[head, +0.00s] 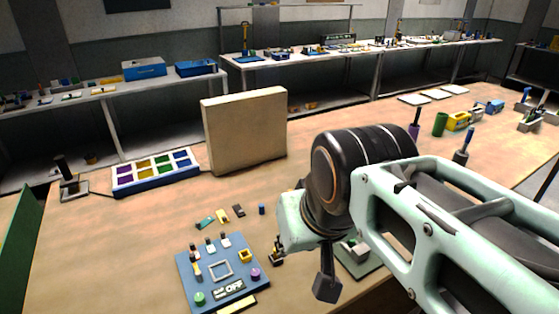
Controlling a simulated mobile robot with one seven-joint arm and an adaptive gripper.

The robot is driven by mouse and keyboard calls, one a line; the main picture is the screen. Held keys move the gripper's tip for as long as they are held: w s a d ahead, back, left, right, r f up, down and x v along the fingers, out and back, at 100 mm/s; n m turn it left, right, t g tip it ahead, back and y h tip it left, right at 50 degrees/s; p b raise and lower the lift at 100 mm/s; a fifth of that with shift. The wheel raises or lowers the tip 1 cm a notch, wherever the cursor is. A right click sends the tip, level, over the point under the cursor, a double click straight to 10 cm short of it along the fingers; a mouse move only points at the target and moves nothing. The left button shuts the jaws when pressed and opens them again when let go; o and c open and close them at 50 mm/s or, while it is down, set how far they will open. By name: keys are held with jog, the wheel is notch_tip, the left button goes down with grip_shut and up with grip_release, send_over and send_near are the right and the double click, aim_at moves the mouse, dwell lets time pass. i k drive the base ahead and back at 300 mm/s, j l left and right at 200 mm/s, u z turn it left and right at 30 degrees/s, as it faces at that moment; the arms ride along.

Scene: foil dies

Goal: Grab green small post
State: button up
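A small green round post (199,298) stands on the lower left corner of a blue board (188,262) near the front of the table. A larger green cylinder (440,124) stands at the back right of the table. My gripper (326,286) points down to the right of the blue board, apart from the small green post. Only a dark finger-like part shows clearly below my pale green wrist. The rest is hidden by my arm, so its opening and anything between its fingers cannot be made out.
The blue board also carries a purple knob (255,274), a yellow piece (245,255) and a grey square frame (220,269). Small loose pieces lie behind it. A tan upright block (244,130) and a tray of coloured compartments (122,181) stand farther back. The left middle is clear.

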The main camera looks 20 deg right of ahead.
aim_at(351, 243)
jog(key=z, duration=0.9)
jog(key=k+j+z, duration=0.15)
